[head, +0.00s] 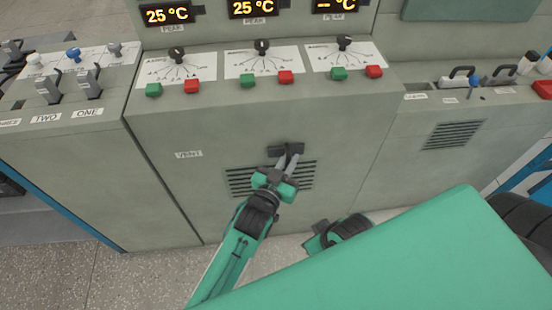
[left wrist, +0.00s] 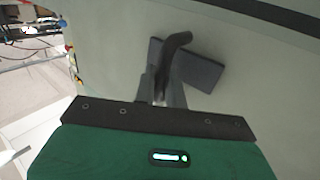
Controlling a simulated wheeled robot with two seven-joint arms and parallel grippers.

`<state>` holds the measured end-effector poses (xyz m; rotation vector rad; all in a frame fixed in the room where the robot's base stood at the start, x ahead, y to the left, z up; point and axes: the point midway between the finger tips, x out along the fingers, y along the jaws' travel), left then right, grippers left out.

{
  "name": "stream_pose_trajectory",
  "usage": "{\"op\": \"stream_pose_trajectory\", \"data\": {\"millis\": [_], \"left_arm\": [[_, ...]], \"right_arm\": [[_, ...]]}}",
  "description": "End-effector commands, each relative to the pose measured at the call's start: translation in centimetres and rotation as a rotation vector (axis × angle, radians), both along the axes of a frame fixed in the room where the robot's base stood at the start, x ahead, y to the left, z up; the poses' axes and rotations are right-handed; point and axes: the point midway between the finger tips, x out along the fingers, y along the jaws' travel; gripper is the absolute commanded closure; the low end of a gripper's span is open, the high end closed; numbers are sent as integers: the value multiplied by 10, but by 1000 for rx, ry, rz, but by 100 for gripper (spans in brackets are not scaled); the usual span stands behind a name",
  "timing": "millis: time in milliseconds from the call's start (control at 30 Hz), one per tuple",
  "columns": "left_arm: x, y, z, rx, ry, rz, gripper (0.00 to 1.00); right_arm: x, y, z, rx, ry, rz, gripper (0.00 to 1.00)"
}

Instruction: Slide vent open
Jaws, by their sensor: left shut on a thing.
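The vent (head: 240,184) is a dark slatted grille low on the front of the grey-green middle cabinet, with a "VENT" label (head: 189,154) to its left. A dark handle (head: 275,151) on a plate sits at the grille's top edge. My left gripper (head: 289,163) is shut on this handle. In the left wrist view, the fingers (left wrist: 163,90) close around the curved dark handle (left wrist: 177,42), and the dark plate (left wrist: 205,72) shows behind it. My arm covers part of the grille. My right gripper is not clearly seen.
Above the vent, the sloped panel holds black knobs (head: 261,46), green buttons (head: 247,81) and red buttons (head: 285,77). Orange temperature displays (head: 167,15) are above them. Another slatted grille (head: 453,135) is on the right cabinet. Speckled floor (head: 135,275) is free at lower left.

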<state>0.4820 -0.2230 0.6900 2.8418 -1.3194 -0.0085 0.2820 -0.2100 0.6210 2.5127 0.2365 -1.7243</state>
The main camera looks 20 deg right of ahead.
Motion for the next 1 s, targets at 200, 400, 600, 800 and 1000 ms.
{"op": "stream_pose_trajectory", "data": {"millis": [200, 400, 600, 800, 1000], "left_arm": [[-2, -5, 0, 0, 0, -1, 100], [-2, -5, 0, -1, -1, -3, 84], [-2, -5, 0, 0, 0, -2, 83], [-3, -2, 0, 1, 1, -1, 83], [-21, 18, -1, 2, 2, -1, 83]], "right_arm": [[-2, -2, 0, -6, 16, -4, 100], [-2, -2, 0, -5, 14, -4, 100], [-1, -2, 0, -6, 14, -3, 100], [-1, -2, 0, -5, 13, -3, 100], [0, -1, -1, -4, 12, -3, 100]]}}
